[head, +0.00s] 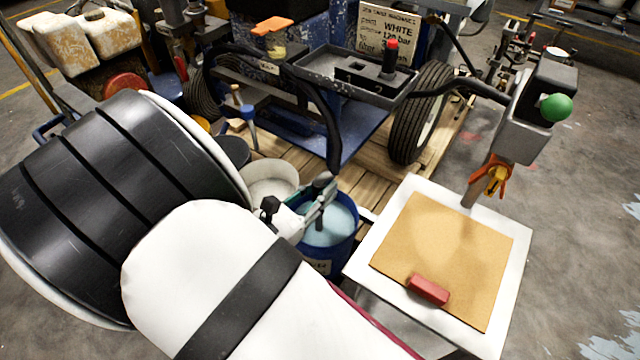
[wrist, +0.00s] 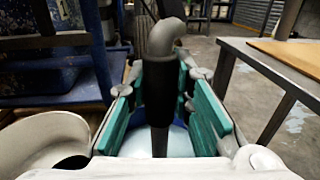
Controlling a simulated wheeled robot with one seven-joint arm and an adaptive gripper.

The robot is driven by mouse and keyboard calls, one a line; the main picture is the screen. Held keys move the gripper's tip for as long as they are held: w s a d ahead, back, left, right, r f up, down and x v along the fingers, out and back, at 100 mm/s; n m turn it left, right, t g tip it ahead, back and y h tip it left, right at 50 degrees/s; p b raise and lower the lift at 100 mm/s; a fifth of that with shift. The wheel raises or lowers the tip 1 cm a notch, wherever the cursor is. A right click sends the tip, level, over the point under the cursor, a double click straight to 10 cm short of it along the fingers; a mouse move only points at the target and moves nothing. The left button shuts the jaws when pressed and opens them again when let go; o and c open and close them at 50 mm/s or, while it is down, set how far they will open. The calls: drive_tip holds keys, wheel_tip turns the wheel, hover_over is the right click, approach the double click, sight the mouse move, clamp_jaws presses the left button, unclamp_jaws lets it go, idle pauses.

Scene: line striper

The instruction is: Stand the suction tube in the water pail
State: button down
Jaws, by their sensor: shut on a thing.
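The suction tube (wrist: 159,92) has a grey bent top, a black sleeve and a thin dark lower part. It stands roughly upright between the teal pads of my gripper (wrist: 162,78), which is shut on it. In the head view my gripper (head: 316,208) is over the blue water pail (head: 330,255), and the tube's grey top (head: 323,180) shows just above it. Pale blue water (head: 338,220) fills the pail. In the wrist view the tube's lower part crosses in front of the water (wrist: 180,143). Its lower end is hidden, so I cannot tell its depth.
A whitish bucket (head: 269,180) stands left of the pail on a wooden pallet (head: 365,182). The striper's wheel (head: 420,112) and black hose (head: 331,135) are behind. A white-topped table (head: 375,250) with a brown board (head: 445,255) and red block (head: 428,289) is close on the right.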

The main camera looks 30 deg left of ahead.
sight(320, 175)
drive_tip(key=shift+f+b, duration=1.2)
drive_tip(key=shift+f, duration=1.05)
drive_tip(key=c, duration=1.3)
unclamp_jaws()
drive_tip(key=shift+c, duration=0.2)
wheel_tip(320, 175, up, 10)
